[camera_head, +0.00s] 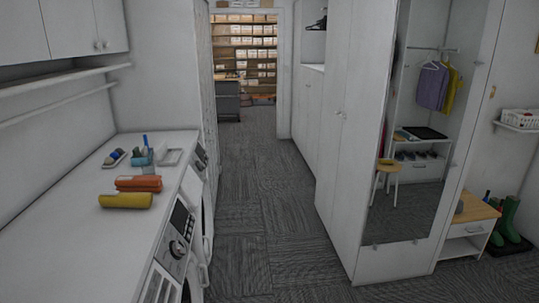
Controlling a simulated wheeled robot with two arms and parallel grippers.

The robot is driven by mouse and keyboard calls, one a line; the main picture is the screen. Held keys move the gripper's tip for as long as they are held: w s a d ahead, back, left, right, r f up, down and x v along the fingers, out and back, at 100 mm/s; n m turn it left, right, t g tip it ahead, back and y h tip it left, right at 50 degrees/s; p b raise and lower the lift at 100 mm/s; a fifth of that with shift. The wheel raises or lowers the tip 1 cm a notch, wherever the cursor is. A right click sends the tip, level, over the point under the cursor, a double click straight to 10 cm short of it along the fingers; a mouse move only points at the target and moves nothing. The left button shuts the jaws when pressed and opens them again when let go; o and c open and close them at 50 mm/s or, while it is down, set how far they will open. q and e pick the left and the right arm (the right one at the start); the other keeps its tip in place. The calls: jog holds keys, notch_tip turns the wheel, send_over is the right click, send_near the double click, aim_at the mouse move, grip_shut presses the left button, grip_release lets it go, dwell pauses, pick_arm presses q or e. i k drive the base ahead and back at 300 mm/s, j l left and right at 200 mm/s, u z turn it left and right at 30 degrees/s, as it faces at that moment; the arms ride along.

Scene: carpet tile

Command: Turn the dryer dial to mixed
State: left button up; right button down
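Two white front-loading machines stand side by side under a white counter on the left. The nearer machine's panel has a dark display and a round dial (178,249). The farther machine's panel (201,155) is seen at a steep angle, and its dial is small. I cannot tell from here which machine is the dryer or where either dial points. Neither of my grippers shows in the view.
The white counter (75,241) holds rolled yellow (125,201) and orange towels (138,183), and a cup with brushes. A carpeted aisle (250,190) runs clear to a doorway. A mirrored wardrobe (415,130) stands right.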

aim_at(201, 165)
jog(key=i, duration=2.55)
jog(key=i+l+u, duration=0.1)
jog(key=i+u, duration=0.15)
jog(key=i, duration=0.3)
jog(key=i+l+u, duration=0.25)
jog(key=i, duration=0.35)
